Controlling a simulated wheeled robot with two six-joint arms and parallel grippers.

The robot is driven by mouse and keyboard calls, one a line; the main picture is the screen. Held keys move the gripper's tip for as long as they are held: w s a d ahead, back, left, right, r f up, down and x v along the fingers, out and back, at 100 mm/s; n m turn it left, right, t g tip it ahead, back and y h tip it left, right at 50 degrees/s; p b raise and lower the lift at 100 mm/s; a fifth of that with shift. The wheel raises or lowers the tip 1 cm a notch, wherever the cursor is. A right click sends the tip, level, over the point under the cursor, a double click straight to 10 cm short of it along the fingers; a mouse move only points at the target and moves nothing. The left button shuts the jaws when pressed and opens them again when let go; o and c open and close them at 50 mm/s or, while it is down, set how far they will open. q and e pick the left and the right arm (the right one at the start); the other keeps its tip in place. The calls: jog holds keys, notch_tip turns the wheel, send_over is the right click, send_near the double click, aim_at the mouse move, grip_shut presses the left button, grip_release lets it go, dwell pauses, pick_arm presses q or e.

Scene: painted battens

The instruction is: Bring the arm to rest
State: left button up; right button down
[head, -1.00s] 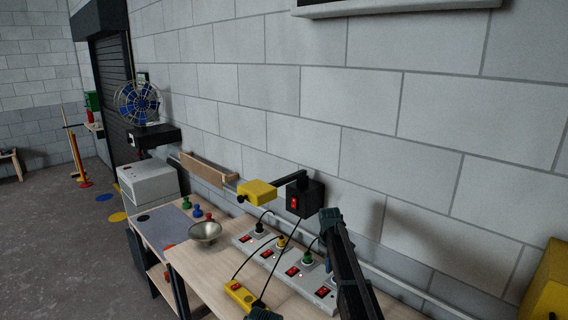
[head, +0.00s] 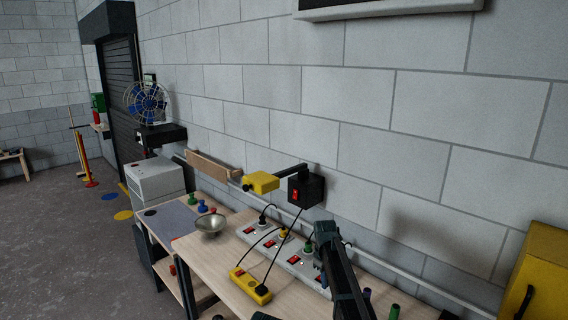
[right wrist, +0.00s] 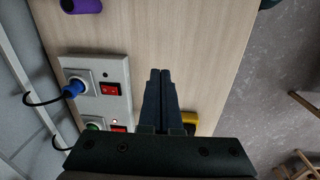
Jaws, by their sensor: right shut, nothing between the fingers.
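My right arm (head: 338,262) rises from the bottom of the head view, in front of the right end of the white power strip (head: 272,241). In the right wrist view my right gripper (right wrist: 160,72) is shut and empty, its two dark fingers together over bare wooden bench top. The power strip, with blue and green plugs, lies to its left in that view. A yellow box (right wrist: 190,118) is partly hidden behind the gripper. My left gripper is in neither view.
The bench (head: 222,262) also holds a yellow switch box (head: 248,286), a metal bowl (head: 211,224) and a purple cylinder (right wrist: 80,5). A yellow-headed arm (head: 262,182) juts from a black wall box (head: 306,189). A yellow cabinet (head: 535,270) stands at right.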

jog(key=s+a+f+m+b, duration=0.1)
jog(key=s+a+f+b, duration=0.1)
jog(key=s, duration=1)
jog(key=s+a+f+m+b, duration=0.2)
jog(key=s+f+b, duration=0.3)
jog(key=s, duration=0.8)
jog(key=s+a+f+m+b, duration=0.1)
jog(key=s+a+f+b, duration=0.2)
jog(key=s, duration=0.9)
jog(key=shift+s+a+f+g, duration=0.2)
jog(key=shift+a+f+g, duration=0.15)
jog(key=shift+a, duration=0.35)
